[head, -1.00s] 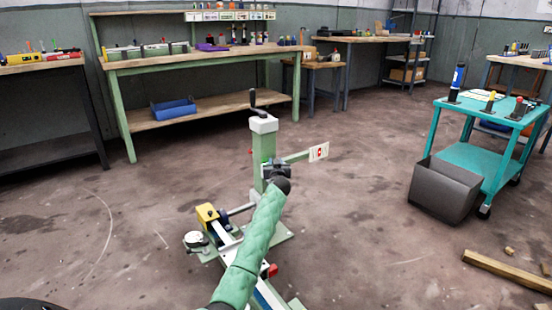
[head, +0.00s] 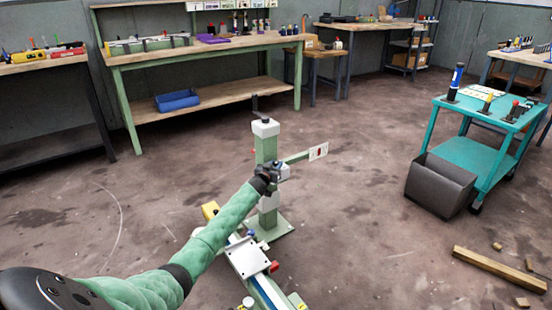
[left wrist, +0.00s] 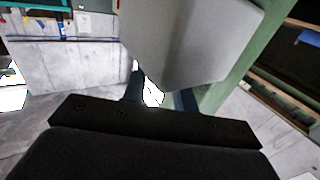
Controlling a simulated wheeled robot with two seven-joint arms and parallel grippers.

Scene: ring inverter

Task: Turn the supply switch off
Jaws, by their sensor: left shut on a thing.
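A green post (head: 266,148) with a white cap and a dark crank on top stands on a green base plate. My left gripper (head: 272,171) is at the front of the post, beside a small grey-white box (head: 284,172) that looks like the supply switch. It is shut on a part there; the part is mostly hidden by the gripper. In the left wrist view a large light grey block (left wrist: 190,40) fills the top, just beyond the gripper (left wrist: 158,100). The switch's position cannot be read. My right gripper is out of view.
A small white sign (head: 318,152) with a red mark sticks out right of the post. A white-topped rail assembly (head: 247,258) lies in front. A teal cart (head: 478,155), a dark bin (head: 440,186) and a timber (head: 498,269) are right.

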